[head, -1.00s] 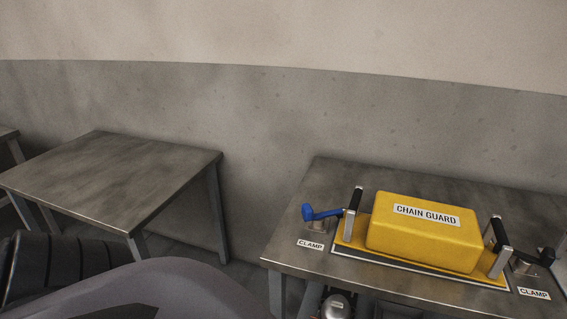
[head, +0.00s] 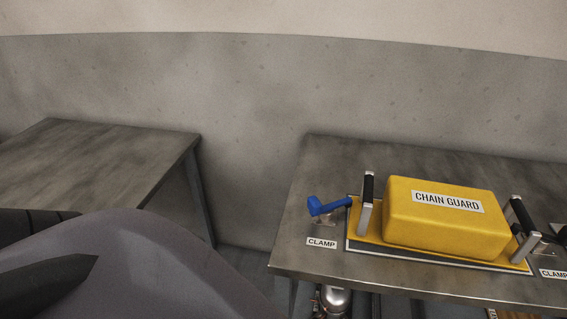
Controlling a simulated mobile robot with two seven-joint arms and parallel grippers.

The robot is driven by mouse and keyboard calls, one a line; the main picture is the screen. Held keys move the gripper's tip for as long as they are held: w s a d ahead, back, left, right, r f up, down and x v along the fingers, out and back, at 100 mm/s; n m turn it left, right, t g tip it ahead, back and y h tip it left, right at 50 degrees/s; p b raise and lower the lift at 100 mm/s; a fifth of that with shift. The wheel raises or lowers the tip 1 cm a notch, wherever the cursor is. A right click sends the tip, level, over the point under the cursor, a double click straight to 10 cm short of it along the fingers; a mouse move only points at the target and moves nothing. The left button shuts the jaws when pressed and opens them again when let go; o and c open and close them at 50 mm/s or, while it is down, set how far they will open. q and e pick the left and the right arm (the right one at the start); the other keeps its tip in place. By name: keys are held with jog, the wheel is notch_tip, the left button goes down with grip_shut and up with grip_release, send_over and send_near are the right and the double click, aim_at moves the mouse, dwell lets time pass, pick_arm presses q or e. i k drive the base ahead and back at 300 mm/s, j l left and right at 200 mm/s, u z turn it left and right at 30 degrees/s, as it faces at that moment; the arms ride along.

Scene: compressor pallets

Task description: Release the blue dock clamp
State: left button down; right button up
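The blue dock clamp (head: 328,206) is on the right-hand table, at the left end of the yellow chain guard (head: 444,216). Its blue lever points right, and its tip reaches the guard's yellow base by the left handle (head: 367,203). A label reading CLAMP (head: 321,243) lies in front of it. The guard has an upright handle at each end. Neither of my grippers is in view.
The right-hand metal table (head: 320,163) has bare room behind and left of the clamp. Another metal table (head: 95,160) stands at left, empty where visible, with a gap between the two. A metal cylinder (head: 335,299) shows below the right table. A grey wall stands behind.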

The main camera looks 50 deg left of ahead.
aim_at(315, 207)
jog(key=j, duration=0.75)
jog(key=i+j, duration=0.1)
jog(key=j, duration=0.65)
